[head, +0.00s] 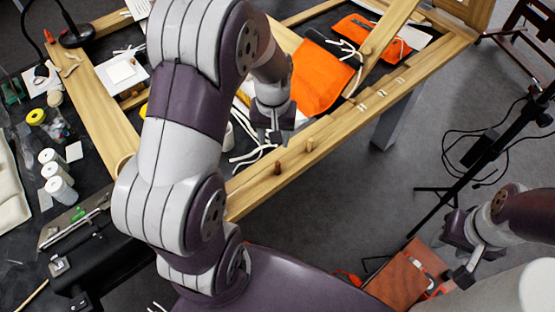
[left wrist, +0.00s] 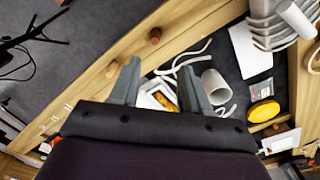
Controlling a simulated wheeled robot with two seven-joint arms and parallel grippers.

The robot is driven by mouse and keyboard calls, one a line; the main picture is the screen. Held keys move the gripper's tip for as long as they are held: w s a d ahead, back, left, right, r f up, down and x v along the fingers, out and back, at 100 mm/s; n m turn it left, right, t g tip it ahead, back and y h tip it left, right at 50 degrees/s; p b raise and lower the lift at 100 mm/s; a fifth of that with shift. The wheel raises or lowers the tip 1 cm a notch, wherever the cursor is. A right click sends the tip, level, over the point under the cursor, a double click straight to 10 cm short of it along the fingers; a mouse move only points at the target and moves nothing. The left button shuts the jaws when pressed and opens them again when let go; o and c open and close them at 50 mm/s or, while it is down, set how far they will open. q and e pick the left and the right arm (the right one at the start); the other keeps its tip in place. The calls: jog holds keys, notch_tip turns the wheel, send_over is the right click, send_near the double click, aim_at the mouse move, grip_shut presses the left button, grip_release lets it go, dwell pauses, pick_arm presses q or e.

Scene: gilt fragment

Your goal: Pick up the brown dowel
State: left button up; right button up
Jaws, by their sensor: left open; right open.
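The brown dowel (head: 277,168) is a short, dark reddish-brown peg standing on the pale wooden beam. It also shows near the top of the left wrist view (left wrist: 155,35). A lighter, tan dowel (head: 309,145) stands farther along the same beam and shows in the left wrist view (left wrist: 112,70). My left gripper (head: 275,134) is open and empty above the beam's inner edge, just beyond the brown dowel. In the left wrist view its two fingers (left wrist: 160,66) are apart, with the brown dowel beyond their tips. My right gripper (head: 454,272) is open and empty at the lower right, far from the dowels.
An orange cloth (head: 318,78) lies inside the wooden frame (head: 115,120). White cords (head: 250,148) lie near the beam. A white cup (left wrist: 215,84) and a yellow round item (left wrist: 264,112) are beside my left fingers. A black stand (head: 480,150) is at right.

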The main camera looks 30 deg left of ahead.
pick_arm(q)
send_over(278, 163)
notch_tip(278, 163, down, 7)
notch_tip(278, 163, down, 6)
jog(key=shift+r+p, duration=0.2)
jog(key=shift+p, duration=1.05)
grip_shut()
